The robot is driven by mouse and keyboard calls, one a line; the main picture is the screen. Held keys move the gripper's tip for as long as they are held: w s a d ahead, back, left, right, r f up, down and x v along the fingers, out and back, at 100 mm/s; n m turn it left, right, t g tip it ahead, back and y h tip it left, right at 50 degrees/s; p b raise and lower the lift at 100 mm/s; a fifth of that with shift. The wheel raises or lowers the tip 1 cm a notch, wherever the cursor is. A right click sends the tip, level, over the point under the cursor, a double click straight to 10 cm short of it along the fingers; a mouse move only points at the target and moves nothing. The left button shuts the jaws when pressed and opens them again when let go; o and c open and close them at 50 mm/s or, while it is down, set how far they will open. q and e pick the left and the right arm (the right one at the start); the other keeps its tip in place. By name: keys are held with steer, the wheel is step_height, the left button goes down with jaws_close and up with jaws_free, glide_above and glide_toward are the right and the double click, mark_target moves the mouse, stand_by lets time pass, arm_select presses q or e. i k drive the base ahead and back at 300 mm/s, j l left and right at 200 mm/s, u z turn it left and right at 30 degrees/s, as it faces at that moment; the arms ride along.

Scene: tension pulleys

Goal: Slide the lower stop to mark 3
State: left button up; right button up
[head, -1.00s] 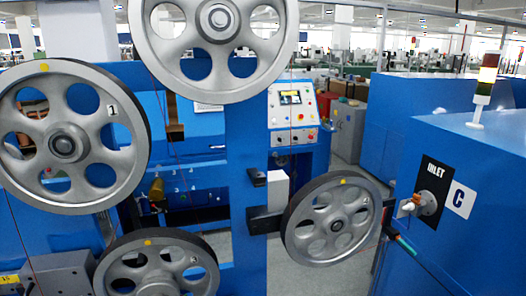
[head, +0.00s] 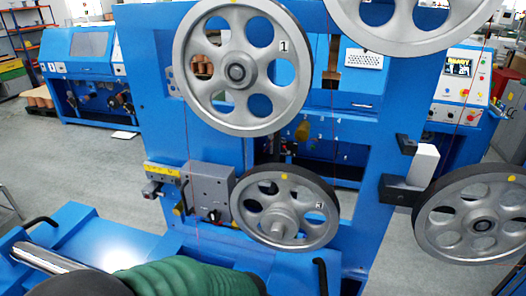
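No part that I can surely name as the lower stop stands out. A yellow marked strip (head: 163,171) sits at the left of a grey box (head: 208,190) on the blue frame, with a small dark, red-tipped block (head: 152,189) below it; its marks are too small to read. Small white marks (head: 337,120) show on the blue panel behind the wheels, near a yellowish part (head: 302,131). Two black blocks, an upper one (head: 406,144) and a lower one (head: 396,191), project from the right post. Neither gripper shows.
Large grey wheels stand in front: wheel 1 (head: 237,115), wheel 3 (head: 285,190) and another at right (head: 480,213). Thin red strings run vertically between them. Open grey floor (head: 60,160) lies at left.

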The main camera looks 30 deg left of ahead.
mark_target(179, 208)
steer(key=u, duration=1.75)
steer(key=i+j+u, duration=0.3)
steer(key=j+u, duration=0.15)
steer(key=i+j+u, duration=0.4)
steer(key=k+j, duration=0.05)
